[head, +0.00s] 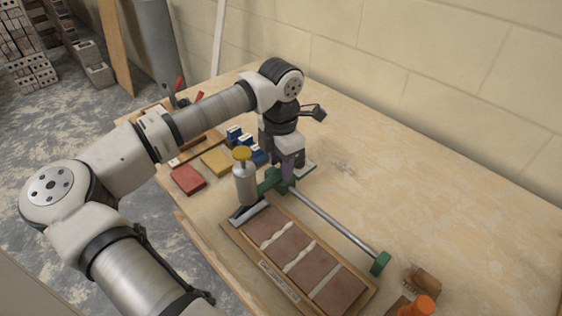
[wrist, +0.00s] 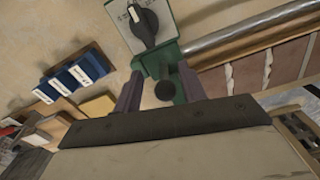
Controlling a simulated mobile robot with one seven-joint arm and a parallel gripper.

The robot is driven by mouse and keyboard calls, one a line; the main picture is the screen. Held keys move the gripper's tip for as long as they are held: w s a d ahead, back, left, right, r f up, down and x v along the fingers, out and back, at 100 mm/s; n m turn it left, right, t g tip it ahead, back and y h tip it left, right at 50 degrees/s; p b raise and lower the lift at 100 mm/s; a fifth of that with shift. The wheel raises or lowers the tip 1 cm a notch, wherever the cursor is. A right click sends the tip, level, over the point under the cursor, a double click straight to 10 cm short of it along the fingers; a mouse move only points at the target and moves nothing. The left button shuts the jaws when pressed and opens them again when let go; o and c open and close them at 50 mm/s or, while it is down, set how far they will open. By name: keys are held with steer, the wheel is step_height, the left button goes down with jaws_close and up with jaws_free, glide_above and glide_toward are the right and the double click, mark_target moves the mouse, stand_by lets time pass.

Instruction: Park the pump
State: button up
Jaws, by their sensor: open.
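What looks like the pump is a silver cylinder with a yellow cap (head: 244,180), upright at the near-left end of a metal rail (head: 335,222). It joins a green carriage (head: 272,181) on that rail. My gripper (head: 287,170) is open, pointing down over the carriage. In the wrist view, the fingers of my gripper (wrist: 162,88) stand on either side of a round black knob (wrist: 164,90) in front of the green carriage (wrist: 160,62). I cannot tell whether they touch it. A box with a black dial (wrist: 143,24) sits just beyond the carriage.
A wooden tray with brick-red slabs and pale mortar joints (head: 261,222) lies alongside the rail. Red (head: 188,179) and yellow (head: 216,162) blocks lie left. An orange-topped object (head: 424,305) stands front right. The table's back right is clear.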

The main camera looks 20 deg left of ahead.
step_height(320, 180, up, 14)
steer(key=b, duration=0.2)
steer(key=shift+b, duration=0.3)
steer(key=shift+f, duration=0.1)
